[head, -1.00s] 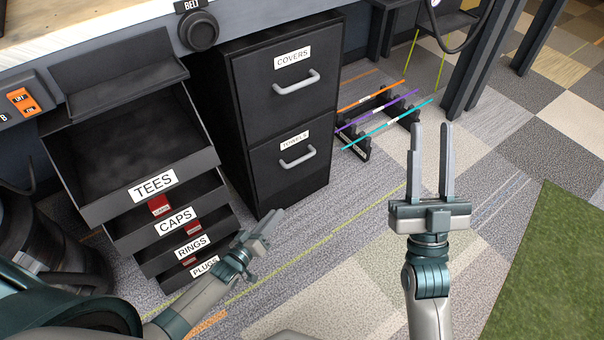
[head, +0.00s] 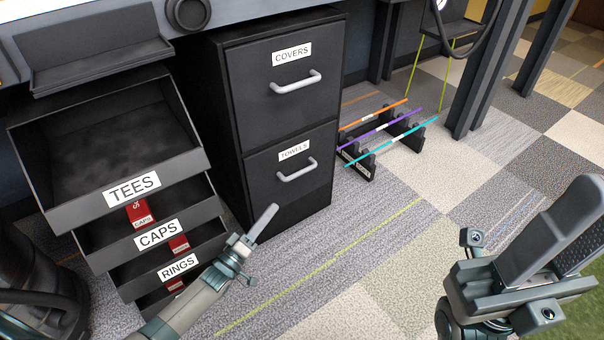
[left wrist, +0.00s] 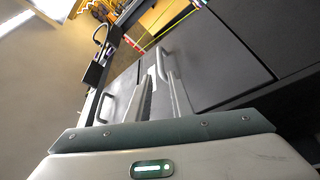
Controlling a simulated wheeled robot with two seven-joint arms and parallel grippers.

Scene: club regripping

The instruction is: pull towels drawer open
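The towels drawer (head: 290,185) is the lower drawer of a black cabinet and is closed, with its front in line with the drawer above. Its grey bar handle (head: 297,172) sits below the TOWELS label (head: 293,151). My left gripper (head: 262,225) is in front of the cabinet's lower left part, apart from the handle, and its fingers overlap in the head view. In the left wrist view, its two fingers (left wrist: 160,90) stand apart with nothing between them, and a drawer handle (left wrist: 166,65) shows beyond them. My right gripper (head: 550,235) is open and empty at the lower right.
The covers drawer (head: 285,85) above is closed. An open-fronted bin stack (head: 130,190) labelled TEES, CAPS and RINGS stands left of the cabinet, near my left arm. A rack (head: 385,137) with colored shafts stands on the floor to the right. The floor before the cabinet is clear.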

